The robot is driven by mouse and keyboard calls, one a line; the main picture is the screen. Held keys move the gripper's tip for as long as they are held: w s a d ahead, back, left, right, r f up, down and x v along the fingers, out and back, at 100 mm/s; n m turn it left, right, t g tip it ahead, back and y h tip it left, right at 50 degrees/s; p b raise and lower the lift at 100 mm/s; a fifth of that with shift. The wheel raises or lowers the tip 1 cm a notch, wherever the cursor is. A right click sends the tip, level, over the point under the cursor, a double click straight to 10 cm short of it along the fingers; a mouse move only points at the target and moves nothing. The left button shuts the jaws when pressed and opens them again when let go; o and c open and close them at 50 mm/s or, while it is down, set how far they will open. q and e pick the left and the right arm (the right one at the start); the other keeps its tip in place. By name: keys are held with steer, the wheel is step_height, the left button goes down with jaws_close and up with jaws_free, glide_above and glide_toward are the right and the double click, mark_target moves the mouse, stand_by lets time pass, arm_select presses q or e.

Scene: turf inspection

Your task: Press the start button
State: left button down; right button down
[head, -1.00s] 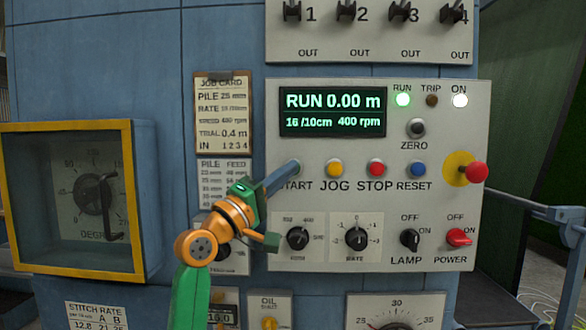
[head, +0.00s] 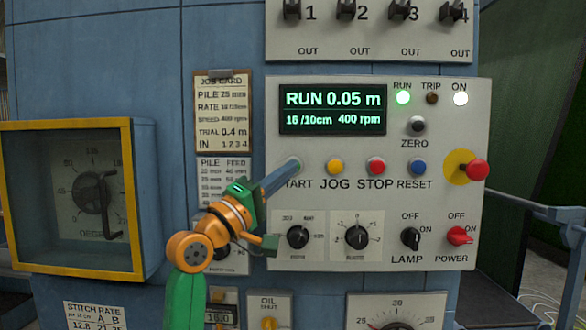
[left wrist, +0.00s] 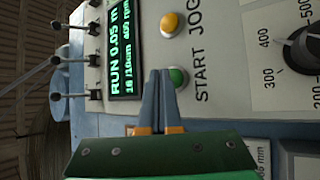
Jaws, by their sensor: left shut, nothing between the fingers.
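The green start button (left wrist: 178,77) sits above the START label on the pale control panel (head: 455,200). My left gripper (head: 291,168) is shut and empty, with its blue-grey fingertips at the button; they cover most of it in the head view. In the left wrist view the closed fingertips (left wrist: 160,76) lie at the button's edge; I cannot tell whether they touch it. The display (head: 332,110) reads RUN 0.05 m, 16 /10cm and 400 rpm. My right gripper is not in view.
The yellow JOG button (head: 335,167), red STOP button (head: 376,166) and blue RESET button (head: 417,167) stand in a row to the right. A red knob on a yellow disc (head: 476,170) sticks out at the panel's right. A yellow-framed box (head: 135,200) juts out at left.

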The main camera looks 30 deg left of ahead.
arm_select(q)
steer(key=s+d, duration=0.1)
steer(key=s+b, duration=0.1)
steer(key=s+d, duration=0.1)
steer(key=s, duration=0.1)
steer(key=shift+s+d, duration=0.1)
steer(key=shift+d, duration=0.2)
stand_by(0.6)
